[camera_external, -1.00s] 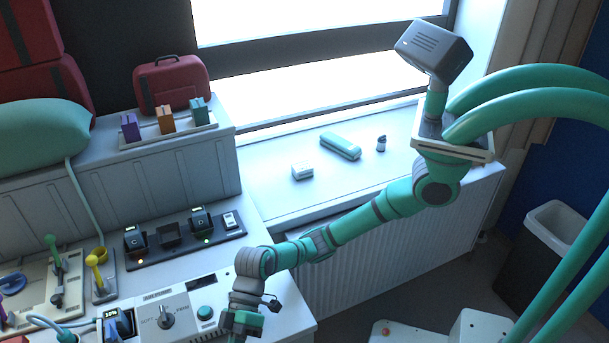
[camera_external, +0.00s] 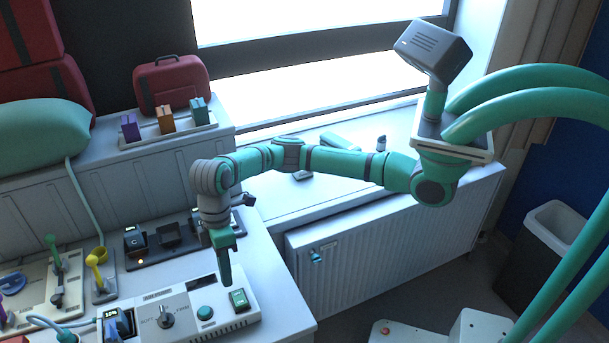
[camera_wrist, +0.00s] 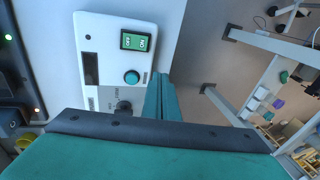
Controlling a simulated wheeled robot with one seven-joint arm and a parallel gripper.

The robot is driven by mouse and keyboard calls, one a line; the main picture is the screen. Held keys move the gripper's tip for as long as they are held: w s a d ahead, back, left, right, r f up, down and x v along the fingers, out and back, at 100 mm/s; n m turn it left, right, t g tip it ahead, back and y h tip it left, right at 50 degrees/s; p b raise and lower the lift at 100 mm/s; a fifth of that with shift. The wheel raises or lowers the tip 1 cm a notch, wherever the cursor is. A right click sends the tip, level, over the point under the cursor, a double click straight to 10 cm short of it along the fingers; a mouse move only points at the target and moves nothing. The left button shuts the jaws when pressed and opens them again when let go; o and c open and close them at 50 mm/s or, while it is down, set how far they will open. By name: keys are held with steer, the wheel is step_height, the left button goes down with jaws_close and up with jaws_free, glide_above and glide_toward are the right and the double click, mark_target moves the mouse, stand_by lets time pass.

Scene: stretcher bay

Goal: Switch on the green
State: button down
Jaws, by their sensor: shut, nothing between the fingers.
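A green rocker switch (camera_external: 239,298) sits in a dark frame at the right end of the pale control panel (camera_external: 180,296). It also shows in the wrist view (camera_wrist: 138,41), with white marks on its two halves; I cannot tell which half is pressed. A round teal-green button (camera_external: 205,313) is to its left on the same panel, and shows below the switch in the wrist view (camera_wrist: 132,77). My gripper (camera_external: 226,283) is shut and empty, pointing down over the panel, close to the switch and button. Contact cannot be made out. Its fingers also show in the wrist view (camera_wrist: 161,95).
A grey dial (camera_external: 167,317) stands left of the button. Behind the panel is a dark switch strip (camera_external: 155,262) with an amber light. Small levers, including a yellow one (camera_external: 97,270), stand at left. A radiator (camera_external: 390,240) is below the window sill at right.

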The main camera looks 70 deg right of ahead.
mark_target(241, 302)
steer(key=shift+h, duration=0.7)
steer(key=d, duration=0.1)
steer(key=d+r, duration=0.1)
steer(key=w+d+r, duration=0.1)
steer(key=d, duration=0.1)
steer(key=shift+r, duration=0.1)
steer(key=f, duration=0.4)
steer(key=s+a+f, duration=0.1)
steer(key=f, duration=0.9)
steer(key=shift+s+a, duration=0.35)
steer(key=shift+s+f, duration=0.1)
steer(key=shift+f, duration=0.15)
steer(key=shift+a, duration=0.1)
